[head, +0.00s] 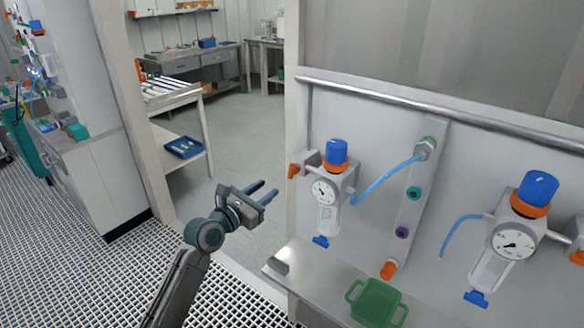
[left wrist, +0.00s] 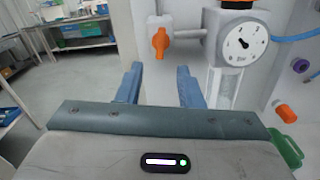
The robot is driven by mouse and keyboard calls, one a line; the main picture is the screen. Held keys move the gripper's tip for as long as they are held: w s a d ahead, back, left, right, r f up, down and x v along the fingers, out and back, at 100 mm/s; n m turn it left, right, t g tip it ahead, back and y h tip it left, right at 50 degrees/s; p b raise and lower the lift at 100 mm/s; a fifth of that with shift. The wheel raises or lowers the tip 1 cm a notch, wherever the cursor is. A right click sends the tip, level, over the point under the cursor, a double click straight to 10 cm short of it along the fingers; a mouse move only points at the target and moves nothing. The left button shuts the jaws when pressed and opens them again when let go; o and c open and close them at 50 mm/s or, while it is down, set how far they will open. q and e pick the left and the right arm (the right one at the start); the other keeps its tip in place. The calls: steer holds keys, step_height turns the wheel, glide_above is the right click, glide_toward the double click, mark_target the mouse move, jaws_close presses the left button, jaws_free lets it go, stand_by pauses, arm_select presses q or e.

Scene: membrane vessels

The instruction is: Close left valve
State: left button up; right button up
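The left valve is an orange handle (head: 294,171) on the left side of the left regulator (head: 330,190), which has a blue knob and a round gauge. In the left wrist view the orange handle (left wrist: 160,42) stands roughly upright at the end of a horizontal grey pipe, beyond my fingers. My left gripper (head: 270,188) is open and empty, left of the handle and slightly lower in the head view, apart from it. Its two fingers (left wrist: 159,85) are spread in the left wrist view. My right gripper is not in view.
A second regulator (head: 513,240) is on the panel at the right. A metal rail (head: 430,108) runs above. A shelf (head: 325,290) below holds a green tray (head: 376,303). A door-frame post (head: 290,110) is near the valve. The floor left of the gripper is open.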

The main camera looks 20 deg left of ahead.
mark_target(289, 173)
arm_select(q)
steer(key=p+x, duration=0.1)
steer(key=x, duration=0.8)
steer(key=shift+w+d+f, duration=0.1)
steer(key=shift+w+d, duration=0.1)
steer(key=shift+w, duration=0.1)
jaws_close()
